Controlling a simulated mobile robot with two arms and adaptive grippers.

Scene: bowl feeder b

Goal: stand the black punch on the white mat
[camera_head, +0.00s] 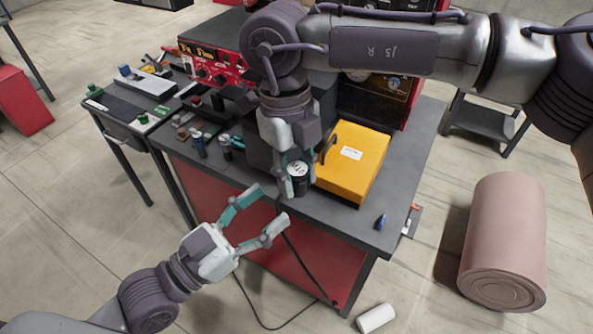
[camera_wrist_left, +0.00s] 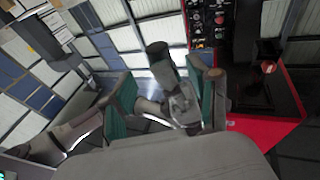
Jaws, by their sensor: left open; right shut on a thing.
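My right gripper (camera_head: 293,166) points down over the front of the grey workbench, its fingers shut around a black cylinder (camera_head: 298,184) with a pale top. The cylinder is upright at the bench's front edge; I cannot tell whether it touches the top or is the black punch. My left gripper (camera_head: 271,206) is open and empty, in front of the bench edge, its fingers toward the cylinder. In the left wrist view a dark cylinder (camera_wrist_left: 158,52) shows between the open teal fingers (camera_wrist_left: 165,85). I cannot make out a white mat for certain.
A yellow box (camera_head: 352,165) stands right of the cylinder. Red-fronted equipment (camera_head: 212,68) is behind. Small dark bottles (camera_head: 198,145) stand left on the bench. A blue-handled tool (camera_head: 380,220) lies near the right corner. A white roll (camera_head: 376,318) lies on the floor.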

